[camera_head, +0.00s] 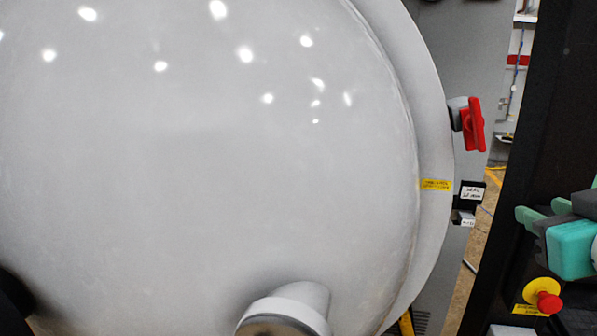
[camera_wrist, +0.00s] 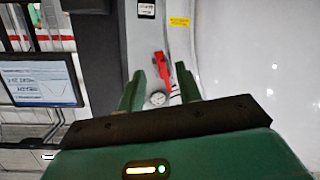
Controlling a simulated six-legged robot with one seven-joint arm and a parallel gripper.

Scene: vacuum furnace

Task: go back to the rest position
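My gripper (camera_head: 543,212) is at the right edge of the head view, with green fingers pointing left. In the wrist view its two green fingers (camera_wrist: 160,72) stand apart, and it looks open with nothing held. The big pale grey furnace door (camera_head: 210,170) fills most of the head view, and its curved surface also shows at the right of the wrist view (camera_wrist: 250,50). A red handle (camera_head: 475,125) sits on the door's rim, apart from my gripper in the head view. In the wrist view the red handle (camera_wrist: 168,122) appears beyond the fingers, partly hidden.
A red push button (camera_head: 548,302) on a yellow base is below my gripper. A dark upright post (camera_head: 525,130) stands behind it. A round port (camera_head: 288,312) sticks out low on the door.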

